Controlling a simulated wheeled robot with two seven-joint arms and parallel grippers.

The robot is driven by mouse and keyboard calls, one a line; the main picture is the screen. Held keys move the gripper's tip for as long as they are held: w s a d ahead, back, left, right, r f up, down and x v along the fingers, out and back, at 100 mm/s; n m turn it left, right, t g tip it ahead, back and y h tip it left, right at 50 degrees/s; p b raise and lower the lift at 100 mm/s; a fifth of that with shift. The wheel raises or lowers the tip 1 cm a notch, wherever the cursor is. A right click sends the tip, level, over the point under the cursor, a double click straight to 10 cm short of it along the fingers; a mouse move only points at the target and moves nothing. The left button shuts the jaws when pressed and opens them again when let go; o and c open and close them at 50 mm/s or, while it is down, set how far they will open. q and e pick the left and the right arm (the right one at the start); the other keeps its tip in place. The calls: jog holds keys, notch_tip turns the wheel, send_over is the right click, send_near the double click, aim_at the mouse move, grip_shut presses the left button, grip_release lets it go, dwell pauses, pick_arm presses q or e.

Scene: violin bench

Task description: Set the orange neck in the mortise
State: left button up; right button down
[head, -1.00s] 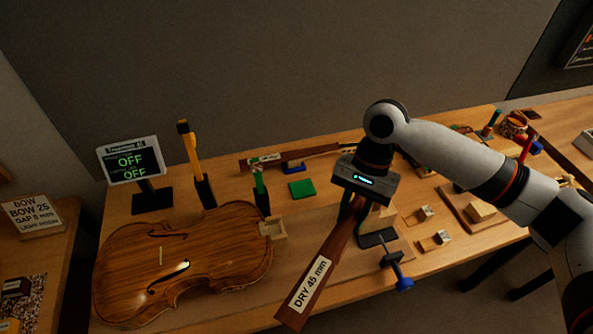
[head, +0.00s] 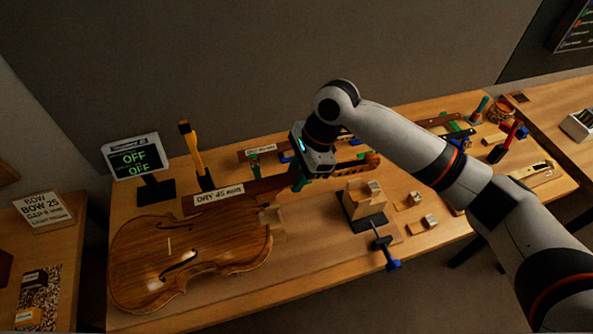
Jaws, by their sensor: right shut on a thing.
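A more orange, scroll-like end shows right of the gripper. The pale block with the mortise (head: 277,226) sits at the body's right end, below the gripper; the slot itself is hard to make out. My left gripper is not in view.
A wooden block stand (head: 362,203) with a black base and blue-handled clamp (head: 385,250) stands to the right. A screen reading OFF (head: 136,160) and a yellow-handled tool (head: 190,146) stand behind the violin. Small pale blocks (head: 414,199) lie farther right.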

jog(key=shift+r+p, duration=0.35)
jog(key=shift+p, duration=0.15)
pick_arm(q)
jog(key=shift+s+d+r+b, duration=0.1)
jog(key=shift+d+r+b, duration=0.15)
jog(key=shift+b, duration=0.3)
pick_arm(e)
notch_tip(320, 180, down, 6)
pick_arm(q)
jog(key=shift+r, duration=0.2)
pick_arm(e)
jog(key=shift+s, duration=0.1)
pick_arm(q)
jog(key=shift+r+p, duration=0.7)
jog(key=shift+p, duration=0.15)
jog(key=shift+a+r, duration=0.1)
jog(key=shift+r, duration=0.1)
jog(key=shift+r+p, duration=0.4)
jog(key=shift+p, duration=0.2)
pick_arm(e)
jog(key=shift+f, duration=0.2)
